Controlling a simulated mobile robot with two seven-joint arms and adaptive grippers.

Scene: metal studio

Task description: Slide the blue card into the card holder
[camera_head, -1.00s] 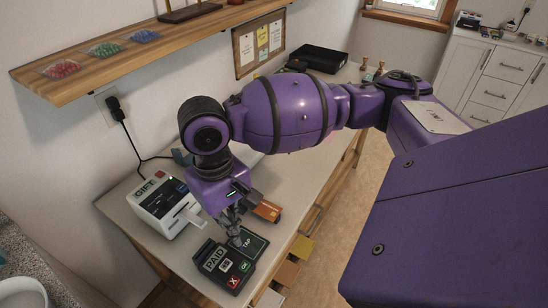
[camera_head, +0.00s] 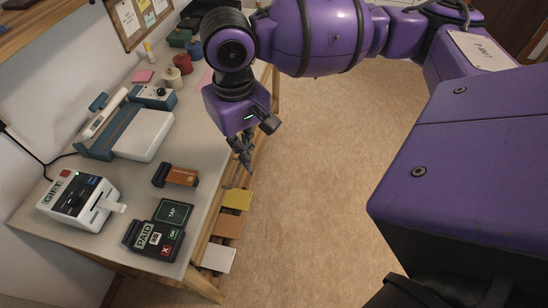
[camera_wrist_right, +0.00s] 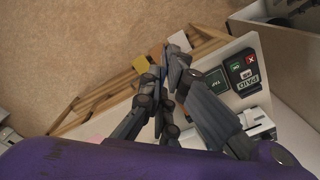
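A small dark holder (camera_head: 161,174) with an orange-brown card (camera_head: 182,177) in it lies on the table, left of my right gripper. My right gripper (camera_head: 246,163) hangs near the table's front edge, apart from the holder. In the right wrist view its fingers (camera_wrist_right: 166,68) are close together. My left gripper is not in view.
The payment terminal (camera_head: 153,240) reads PAID, beside a TAP pad (camera_head: 173,212). A white GIFT machine (camera_head: 80,201) stands left, with a white and blue device (camera_head: 143,134) behind. Coloured sheets (camera_head: 237,199) show below the front edge. Some tabletop around the holder is clear.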

